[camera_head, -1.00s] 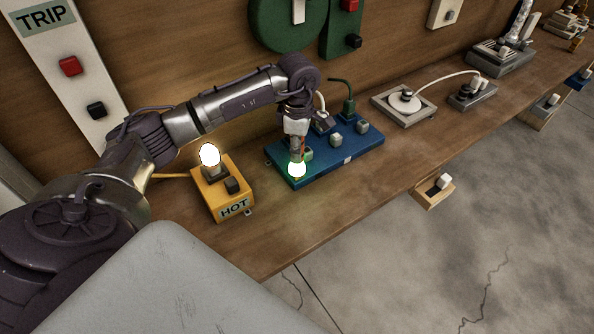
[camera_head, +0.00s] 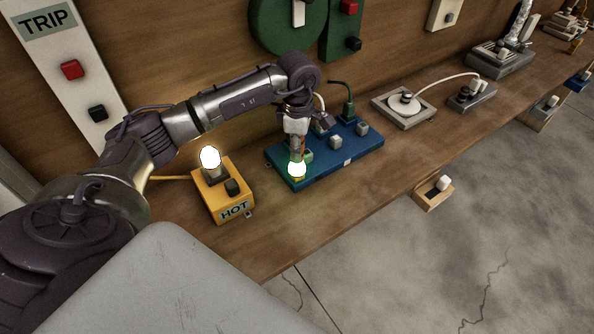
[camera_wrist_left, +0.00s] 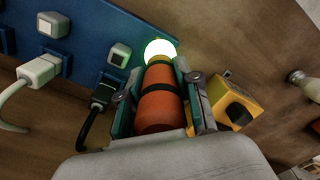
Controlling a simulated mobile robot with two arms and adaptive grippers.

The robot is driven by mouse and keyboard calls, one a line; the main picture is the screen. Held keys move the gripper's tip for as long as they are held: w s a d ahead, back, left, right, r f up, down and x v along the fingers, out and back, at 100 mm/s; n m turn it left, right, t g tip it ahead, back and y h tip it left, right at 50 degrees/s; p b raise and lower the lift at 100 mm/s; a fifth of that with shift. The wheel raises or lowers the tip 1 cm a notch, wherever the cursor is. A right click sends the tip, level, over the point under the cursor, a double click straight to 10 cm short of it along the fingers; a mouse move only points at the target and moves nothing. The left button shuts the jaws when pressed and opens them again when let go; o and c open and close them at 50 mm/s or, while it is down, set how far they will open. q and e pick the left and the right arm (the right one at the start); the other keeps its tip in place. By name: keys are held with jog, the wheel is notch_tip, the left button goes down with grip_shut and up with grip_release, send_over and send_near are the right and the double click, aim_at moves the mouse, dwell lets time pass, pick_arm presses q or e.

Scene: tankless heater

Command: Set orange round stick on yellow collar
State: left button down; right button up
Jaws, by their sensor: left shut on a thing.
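My left gripper (camera_wrist_left: 160,107) is shut on the orange round stick (camera_wrist_left: 160,112), which has a dark band around it. In the head view the stick (camera_head: 300,148) points down at the near left end of the blue board. A glowing white-green lamp (camera_head: 297,168) shows at its lower end. The yellow collar (camera_wrist_left: 159,60) shows in the left wrist view between the stick's far end and the glow. I cannot tell whether the stick touches or sits on the collar. My right gripper is not in view.
A yellow box marked HOT (camera_head: 218,205) with a lit bulb (camera_head: 210,157) stands to the left. Bare bench lies in front. A grey plate (camera_head: 404,108) sits farther right.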

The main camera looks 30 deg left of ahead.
pick_arm(q)
jog(key=shift+r+p, duration=1.5)
jog(key=shift+r, duration=1.4)
jog(key=shift+d, duration=0.2)
jog(key=s+d+r+m, duration=0.2)
jog(key=s+d+m, duration=1)
jog(key=m, duration=1)
jog(key=s, duration=0.3)
jog(key=shift+d+r+b, duration=0.3)
jog(key=shift+d, duration=0.1)
jog(key=shift+w, duration=0.1)
